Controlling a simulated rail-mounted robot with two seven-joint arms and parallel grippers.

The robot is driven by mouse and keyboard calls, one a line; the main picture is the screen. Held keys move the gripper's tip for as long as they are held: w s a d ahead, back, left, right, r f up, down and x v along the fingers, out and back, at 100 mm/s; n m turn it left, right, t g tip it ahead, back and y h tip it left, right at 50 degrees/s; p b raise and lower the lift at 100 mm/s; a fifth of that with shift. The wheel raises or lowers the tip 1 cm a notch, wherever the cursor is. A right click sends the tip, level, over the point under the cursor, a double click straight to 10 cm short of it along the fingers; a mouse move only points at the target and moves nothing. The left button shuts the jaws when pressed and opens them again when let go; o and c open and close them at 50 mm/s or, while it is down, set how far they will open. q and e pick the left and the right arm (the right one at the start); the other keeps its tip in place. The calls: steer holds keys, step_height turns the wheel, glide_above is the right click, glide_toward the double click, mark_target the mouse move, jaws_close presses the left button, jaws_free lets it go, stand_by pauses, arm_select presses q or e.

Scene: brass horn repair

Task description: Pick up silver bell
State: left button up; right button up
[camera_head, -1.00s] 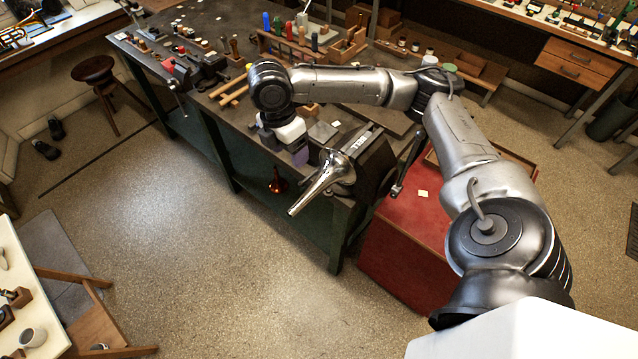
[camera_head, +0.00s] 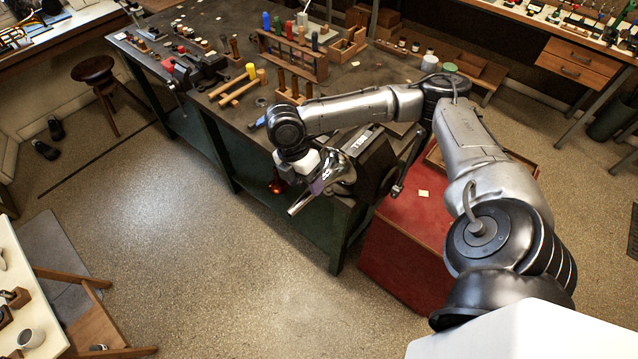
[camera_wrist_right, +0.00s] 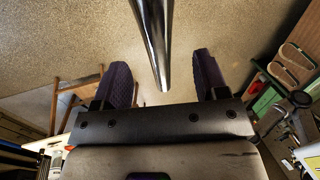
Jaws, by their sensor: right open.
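The silver bell (camera_head: 341,171) is at the vise (camera_head: 374,165) on the near corner of the dark workbench. Its flare is by the vise and its narrow tube slants down over the bench edge. My right gripper (camera_head: 317,184) is at the tube and hides part of it. In the right wrist view the silver tube (camera_wrist_right: 152,30) comes down from the top, and its narrow end shows between the two dark purple fingers of my open gripper (camera_wrist_right: 161,62). No contact shows; depth between tube and fingers is hard to tell. My left gripper is not in view.
Mallets (camera_head: 238,88), a wooden tool rack (camera_head: 293,58) and small tools lie on the workbench (camera_head: 205,105). A red cabinet (camera_head: 410,245) stands right of the vise. A copper-coloured piece (camera_head: 277,184) is below the bench top. The floor in front is open.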

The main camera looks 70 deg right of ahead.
mark_target(308, 190)
steer(key=shift+x, duration=2.4)
steer(key=c, duration=1.1)
steer(key=shift+c, duration=0.2)
